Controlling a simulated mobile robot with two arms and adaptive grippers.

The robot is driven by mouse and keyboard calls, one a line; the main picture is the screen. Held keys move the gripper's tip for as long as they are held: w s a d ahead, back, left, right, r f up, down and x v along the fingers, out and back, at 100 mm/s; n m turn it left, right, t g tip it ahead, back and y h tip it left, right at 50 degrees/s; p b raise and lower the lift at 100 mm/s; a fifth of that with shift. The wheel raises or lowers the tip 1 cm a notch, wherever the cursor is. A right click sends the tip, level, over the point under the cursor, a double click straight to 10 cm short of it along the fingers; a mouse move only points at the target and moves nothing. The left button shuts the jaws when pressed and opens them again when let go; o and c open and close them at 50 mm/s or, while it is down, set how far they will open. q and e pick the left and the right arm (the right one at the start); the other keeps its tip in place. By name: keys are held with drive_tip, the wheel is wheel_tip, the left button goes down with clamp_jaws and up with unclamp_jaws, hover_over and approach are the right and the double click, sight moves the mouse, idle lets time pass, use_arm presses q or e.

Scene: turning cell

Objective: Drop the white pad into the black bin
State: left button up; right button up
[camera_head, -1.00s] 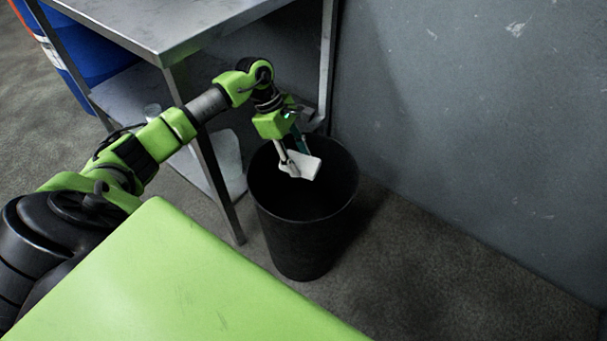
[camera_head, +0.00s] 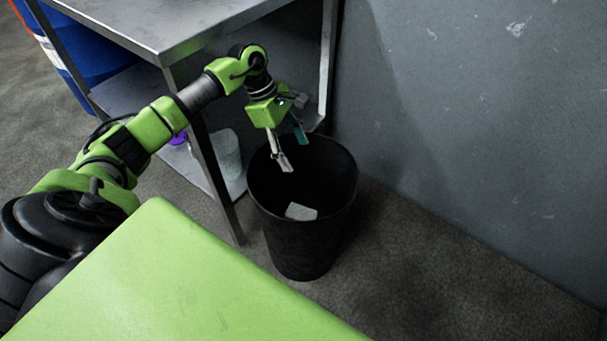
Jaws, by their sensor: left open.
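The white pad (camera_head: 301,212) lies inside the black bin (camera_head: 300,243), low down and apart from the gripper. The bin stands upright on the floor beside the metal table. My left gripper (camera_head: 293,152) is open and empty above the bin's mouth, near its back left rim, with its fingers pointing down. My right gripper is not in view.
A metal table (camera_head: 165,28) with a lower shelf stands at the upper left, one leg close to the bin. A white container (camera_head: 229,155) sits on that shelf. A blue drum (camera_head: 97,62) is behind. A grey wall (camera_head: 470,130) bounds the right; floor (camera_head: 420,265) is clear there.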

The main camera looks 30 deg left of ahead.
use_arm(q)
drive_tip(key=v, duration=0.4)
drive_tip(key=shift+s, duration=0.1)
idle(0.4)
